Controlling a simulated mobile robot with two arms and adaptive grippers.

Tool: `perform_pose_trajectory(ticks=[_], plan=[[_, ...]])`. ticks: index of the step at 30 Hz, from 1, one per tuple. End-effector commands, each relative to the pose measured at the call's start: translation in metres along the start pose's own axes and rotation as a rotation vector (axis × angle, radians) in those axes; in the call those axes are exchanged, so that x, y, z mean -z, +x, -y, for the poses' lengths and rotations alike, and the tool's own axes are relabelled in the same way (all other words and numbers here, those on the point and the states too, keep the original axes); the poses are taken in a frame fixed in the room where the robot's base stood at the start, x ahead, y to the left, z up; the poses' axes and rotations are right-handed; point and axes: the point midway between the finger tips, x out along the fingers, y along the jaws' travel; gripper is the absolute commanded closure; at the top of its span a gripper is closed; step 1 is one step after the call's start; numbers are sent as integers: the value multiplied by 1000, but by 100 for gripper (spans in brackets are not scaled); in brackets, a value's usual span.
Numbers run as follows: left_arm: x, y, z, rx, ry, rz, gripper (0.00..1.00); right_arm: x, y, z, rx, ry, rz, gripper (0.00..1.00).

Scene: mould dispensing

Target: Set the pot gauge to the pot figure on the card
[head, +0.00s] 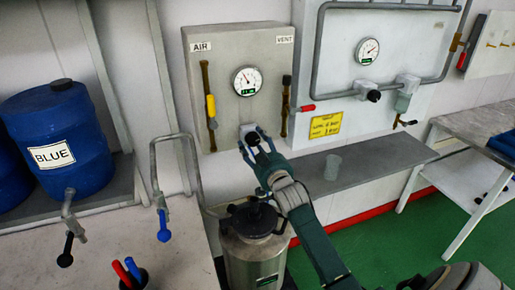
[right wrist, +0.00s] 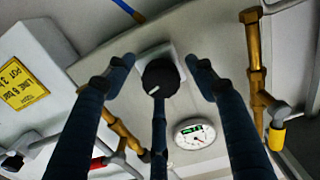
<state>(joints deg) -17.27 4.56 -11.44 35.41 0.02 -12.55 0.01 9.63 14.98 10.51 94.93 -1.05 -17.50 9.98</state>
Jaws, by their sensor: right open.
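A grey panel (head: 222,50) marked AIR and VENT carries a round white gauge (head: 247,81), which also shows in the right wrist view (right wrist: 195,133). Below it is a black regulator knob (right wrist: 160,76) on a pale square mount. My right gripper (head: 255,140) is open at the knob; in the right wrist view its fingers spread around the knob, apart from it. The yellow card (head: 326,125) is on the right-hand panel; it also shows in the right wrist view (right wrist: 20,83). Its lines read LINE and POT, figures too small to be sure. My left gripper is out of view.
Brass valve pipes (head: 207,85) flank the gauge, one with a yellow handle. A steel pot (head: 253,250) stands below the panel near my right arm. A grey shelf (head: 365,165) holds a clear cup (head: 333,167). A second gauge (head: 367,51) is on the right-hand panel.

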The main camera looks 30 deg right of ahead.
Motion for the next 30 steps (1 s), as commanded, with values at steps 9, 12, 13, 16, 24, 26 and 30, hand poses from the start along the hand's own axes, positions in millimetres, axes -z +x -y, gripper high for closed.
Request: perform_pose_trajectory(ticks=[9,12,13,16,24,26,30], plan=[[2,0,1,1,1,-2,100,-3,-55,1,1,1,4,45],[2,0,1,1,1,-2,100,-3,-76,1,1,0,5,45],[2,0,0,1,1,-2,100,-3,-82,1,1,1,5,45],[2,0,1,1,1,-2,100,-3,-99,1,0,1,5,45],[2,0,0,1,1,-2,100,-2,-118,1,1,1,3,45],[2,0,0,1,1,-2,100,-2,-118,1,1,1,3,45],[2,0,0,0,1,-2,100,-2,-118,1,0,1,3,45]])
